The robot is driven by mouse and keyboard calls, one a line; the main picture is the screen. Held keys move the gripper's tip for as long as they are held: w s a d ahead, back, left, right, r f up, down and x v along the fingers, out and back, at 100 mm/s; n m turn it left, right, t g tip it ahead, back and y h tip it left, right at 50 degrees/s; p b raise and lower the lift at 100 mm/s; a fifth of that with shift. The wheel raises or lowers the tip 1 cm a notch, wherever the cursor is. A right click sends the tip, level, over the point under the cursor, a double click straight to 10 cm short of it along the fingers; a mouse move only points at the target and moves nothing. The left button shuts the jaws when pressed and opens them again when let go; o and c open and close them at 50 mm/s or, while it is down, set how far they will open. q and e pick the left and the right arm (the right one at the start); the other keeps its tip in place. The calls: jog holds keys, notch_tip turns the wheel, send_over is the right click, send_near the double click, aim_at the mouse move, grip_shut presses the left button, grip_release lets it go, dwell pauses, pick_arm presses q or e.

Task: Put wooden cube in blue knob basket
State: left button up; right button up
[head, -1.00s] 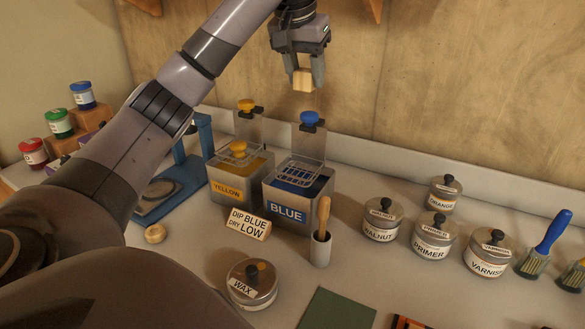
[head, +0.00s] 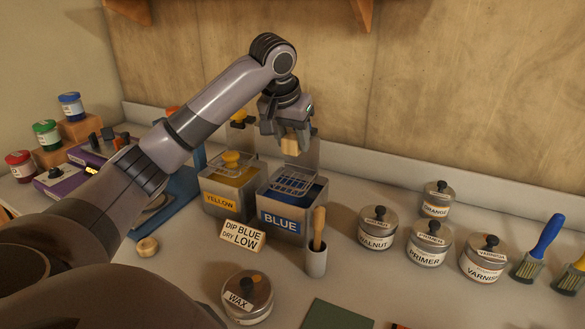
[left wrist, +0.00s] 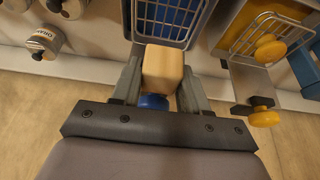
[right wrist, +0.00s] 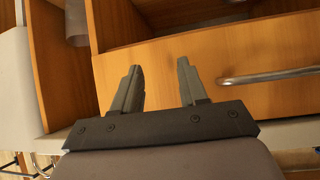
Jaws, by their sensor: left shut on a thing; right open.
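My left gripper (head: 290,137) is shut on the wooden cube (head: 291,146) and holds it above the back of the blue tank (head: 296,220). In the left wrist view the cube (left wrist: 162,70) sits between the fingers, just beyond the basket's back edge. The blue knob basket (head: 291,181) is a wire basket over the blue tank. Its blue knob (left wrist: 153,101) shows partly under the cube in the left wrist view; the gripper hides it in the head view. My right gripper (right wrist: 158,90) is open and empty, facing a wooden drawer.
A yellow tank (head: 225,200) with a yellow-knob basket stands left of the blue one. Labelled tins, such as primer (head: 430,245), stand right. A wax tin (head: 247,298) is near the front.

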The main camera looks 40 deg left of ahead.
aim_at(295, 179)
pick_arm(q)
notch_tip(295, 179, down, 7)
jog(key=shift+f, duration=0.2)
jog(key=shift+f, duration=0.1)
jog(key=o, duration=0.9)
jog(key=shift+c, duration=0.2)
jog(key=v, duration=1.2)
